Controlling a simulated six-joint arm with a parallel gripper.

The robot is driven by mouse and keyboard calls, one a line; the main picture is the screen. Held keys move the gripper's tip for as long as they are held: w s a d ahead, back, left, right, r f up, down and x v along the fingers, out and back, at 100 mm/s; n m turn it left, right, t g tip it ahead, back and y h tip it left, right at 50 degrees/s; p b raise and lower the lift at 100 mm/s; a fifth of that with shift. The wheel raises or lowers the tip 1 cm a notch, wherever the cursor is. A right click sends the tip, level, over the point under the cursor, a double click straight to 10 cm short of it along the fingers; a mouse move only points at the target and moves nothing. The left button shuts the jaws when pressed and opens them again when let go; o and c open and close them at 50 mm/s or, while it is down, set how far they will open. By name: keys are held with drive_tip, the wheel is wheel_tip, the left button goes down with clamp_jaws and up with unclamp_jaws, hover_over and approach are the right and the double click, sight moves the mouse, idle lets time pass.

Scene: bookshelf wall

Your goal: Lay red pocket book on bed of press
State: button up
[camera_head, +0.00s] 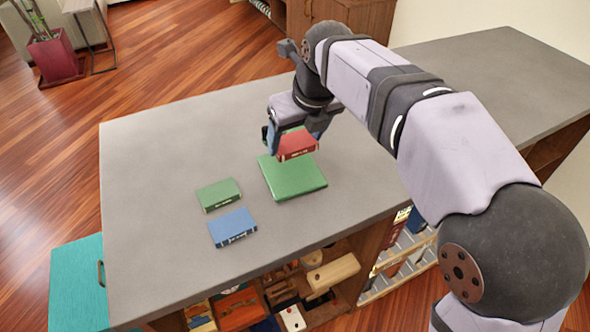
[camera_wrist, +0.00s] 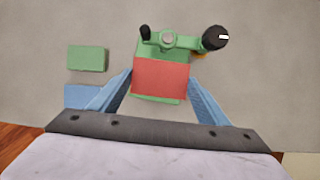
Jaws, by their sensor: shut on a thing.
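The red pocket book (camera_head: 297,146) is between the blue fingers of my gripper (camera_head: 295,134), which is shut on it. It also shows in the wrist view (camera_wrist: 160,78), with my gripper (camera_wrist: 161,77) on its left and right sides. The press has a flat green bed (camera_head: 294,180) on the grey counter. The book is over the rear part of the bed; I cannot tell how large the gap is. In the wrist view, the green press frame (camera_wrist: 180,40) with its black knob (camera_wrist: 215,38) lies just beyond the book. My arm hides most of the frame in the head view.
A small green book (camera_head: 219,194) and a blue book (camera_head: 232,228) lie on the grey counter (camera_head: 150,180), left of the press. The counter's left part is clear. Shelves below the front edge hold assorted things, including a wooden block (camera_head: 334,272).

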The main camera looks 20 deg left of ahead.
sight(293, 174)
drive_tip(key=shift+f, duration=4.25)
drive_tip(key=shift+f, duration=0.2)
drive_tip(key=o, duration=1.1)
drive_tip(key=shift+c, duration=0.2)
drive_tip(key=shift+r, duration=0.15)
drive_tip(key=shift+s+d+r, duration=0.1)
drive_tip(key=shift+r, duration=0.3)
drive_tip(key=v, duration=1.1)
drive_tip(key=shift+r, duration=0.1)
